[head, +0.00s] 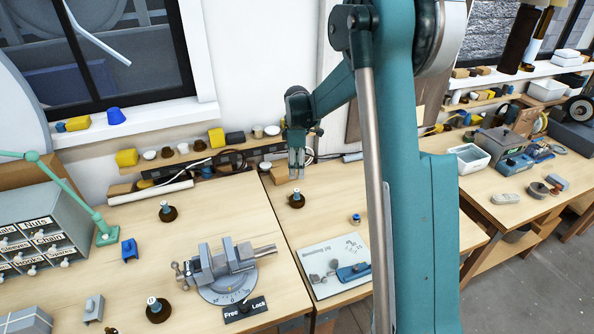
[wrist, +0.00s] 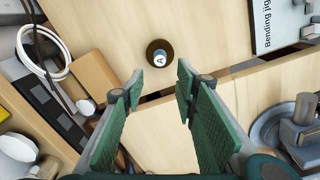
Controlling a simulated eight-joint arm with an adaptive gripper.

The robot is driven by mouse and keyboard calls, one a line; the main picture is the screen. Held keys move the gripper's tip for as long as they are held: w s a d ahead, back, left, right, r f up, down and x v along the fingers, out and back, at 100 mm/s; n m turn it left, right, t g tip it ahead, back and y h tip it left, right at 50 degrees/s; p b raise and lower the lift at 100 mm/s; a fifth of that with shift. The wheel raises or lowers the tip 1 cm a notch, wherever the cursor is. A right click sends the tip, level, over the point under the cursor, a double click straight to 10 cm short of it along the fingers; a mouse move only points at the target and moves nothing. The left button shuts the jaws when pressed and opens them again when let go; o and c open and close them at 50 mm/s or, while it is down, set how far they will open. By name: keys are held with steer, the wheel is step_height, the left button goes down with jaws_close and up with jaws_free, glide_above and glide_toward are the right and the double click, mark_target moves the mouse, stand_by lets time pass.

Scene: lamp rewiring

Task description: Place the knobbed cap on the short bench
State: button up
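Several dark brown knobbed caps with pale, labelled tops stand on the benches. One cap (head: 296,200), marked "A" in the wrist view (wrist: 159,54), stands upright on the narrower middle bench (head: 334,222) beside the bending jig. Others are on the left bench (head: 225,205): one at its back (head: 167,213) and one near its front (head: 157,312). Which bench is the short one is not labelled. My gripper (head: 297,175) hangs above the back of the benches, near the cap marked "A". In the wrist view my gripper (wrist: 160,82) is open and empty, with the cap beyond its fingertips.
A vise (head: 225,268) and a "Free/Lock" plate (head: 245,308) stand on the left bench. The bending jig board (head: 335,265) lies on the middle bench. A shelf (head: 195,155) with small parts and a cable runs along the wall. Bare wood lies around the cap marked "A".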

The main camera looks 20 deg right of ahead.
steer(key=shift+r, duration=0.1)
stand_by(0.4)
steer(key=s+a+r+m+t, duration=0.2)
steer(key=s+a+r+m, duration=0.1)
steer(key=s+r, duration=0.65)
steer(key=s+a+r+m+t, duration=0.1)
steer(key=s+a+r+m, duration=0.3)
steer(key=s+r, duration=0.6)
steer(key=s+a+f+m+t, duration=0.1)
steer(key=s+a+m+t, duration=0.1)
steer(key=s, duration=1)
steer(key=s+a+f+m+t, duration=0.1)
steer(key=s+m, duration=0.3)
steer(key=s, duration=0.7)
steer(key=shift+s+a+m+t, duration=0.35)
steer(key=shift+a+t, duration=0.25)
steer(key=shift+a, duration=0.1)
